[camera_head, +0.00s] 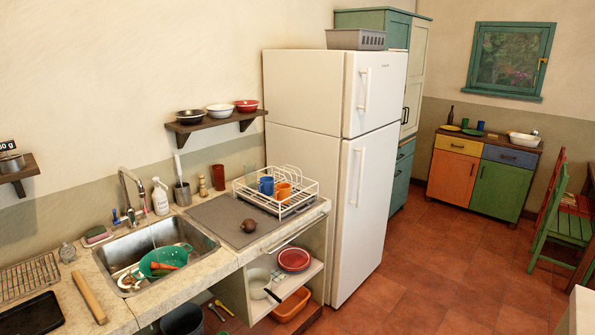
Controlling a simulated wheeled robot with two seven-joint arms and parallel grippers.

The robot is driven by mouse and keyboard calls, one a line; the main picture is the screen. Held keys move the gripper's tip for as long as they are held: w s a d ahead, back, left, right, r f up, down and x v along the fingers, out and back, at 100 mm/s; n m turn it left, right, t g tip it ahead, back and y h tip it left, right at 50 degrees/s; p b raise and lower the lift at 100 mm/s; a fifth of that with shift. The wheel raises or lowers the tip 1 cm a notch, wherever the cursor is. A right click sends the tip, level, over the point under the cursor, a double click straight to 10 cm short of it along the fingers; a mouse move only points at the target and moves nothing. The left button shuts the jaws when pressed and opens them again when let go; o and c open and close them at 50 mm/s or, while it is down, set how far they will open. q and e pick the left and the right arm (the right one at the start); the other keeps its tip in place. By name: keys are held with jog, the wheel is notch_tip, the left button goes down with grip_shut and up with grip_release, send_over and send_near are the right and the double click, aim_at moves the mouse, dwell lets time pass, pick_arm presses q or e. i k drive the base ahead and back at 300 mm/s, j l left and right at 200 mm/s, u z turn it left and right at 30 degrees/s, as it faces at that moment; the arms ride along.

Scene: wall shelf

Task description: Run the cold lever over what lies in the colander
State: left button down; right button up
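A steel sink (196,240) is set in the counter at the lower left. A green colander (152,264) sits in it, tilted, with something orange-brown (166,266) lying inside, too small to identify. A small blue lever (115,214) shows at the tap's base. A thin pale line below the spout may be water; I cannot tell. Neither of my grippers is in view.
A white soap bottle (160,197) stands right of the tap and a sponge dish (96,236) left. A rolling pin (89,297) and wire rack (28,277) lie left of the sink. A grey mat (215,215) and white dish rack (297,205) are to the right.

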aim_at(117, 221)
jog(key=i+u, duration=0.55)
jog(key=u, duration=0.15)
jog(key=i+l+u, duration=0.2)
jog(key=u, duration=0.15)
